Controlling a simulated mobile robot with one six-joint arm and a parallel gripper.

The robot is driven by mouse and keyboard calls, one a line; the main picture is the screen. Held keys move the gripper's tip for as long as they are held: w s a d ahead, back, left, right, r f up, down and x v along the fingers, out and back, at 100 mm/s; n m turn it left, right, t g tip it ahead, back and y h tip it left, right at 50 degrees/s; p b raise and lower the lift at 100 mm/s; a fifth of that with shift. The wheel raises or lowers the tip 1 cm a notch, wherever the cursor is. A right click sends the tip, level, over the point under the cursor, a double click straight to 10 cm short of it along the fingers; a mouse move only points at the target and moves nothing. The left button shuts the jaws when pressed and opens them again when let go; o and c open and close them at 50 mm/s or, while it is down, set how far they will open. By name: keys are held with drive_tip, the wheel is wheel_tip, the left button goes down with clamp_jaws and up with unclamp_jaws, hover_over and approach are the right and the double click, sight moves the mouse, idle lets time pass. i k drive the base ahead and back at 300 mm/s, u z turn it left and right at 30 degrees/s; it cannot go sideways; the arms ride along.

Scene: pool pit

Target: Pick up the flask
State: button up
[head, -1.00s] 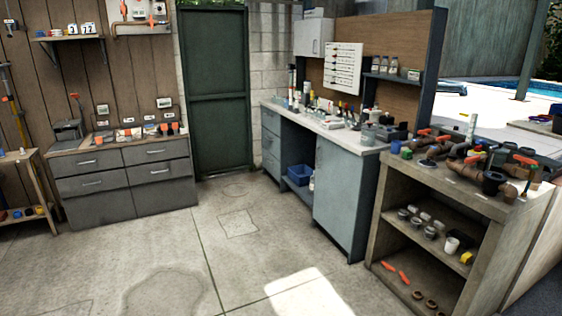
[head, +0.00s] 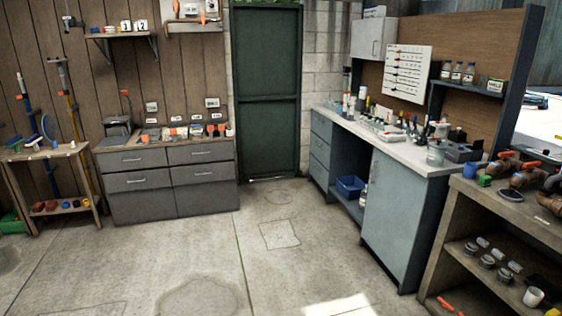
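Crowded small bottles and vessels stand on the light-topped grey workbench (head: 405,156) at the right. A clear glass vessel (head: 436,154) stands near the bench's front right end; it may be the flask, but it is too small to tell its shape. More clear glassware (head: 392,137) stands farther along the same bench, among bottles and tools. My gripper is not in view.
A blue bin (head: 350,186) sits in the bench's open bay. A shelf unit (head: 462,220) with pipe fittings stands at the front right. Grey drawers (head: 168,184) and a wooden stand (head: 48,154) line the left wall. The concrete floor (head: 215,260) between is clear.

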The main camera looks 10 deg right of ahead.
sight(406, 130)
drive_tip(key=u, duration=0.15)
drive_tip(key=i, duration=2.35)
drive_tip(key=z, duration=0.7)
drive_tip(key=i, duration=0.65)
drive_tip(key=z, duration=0.8)
drive_tip(key=i, duration=0.7)
drive_tip(key=z, duration=0.4)
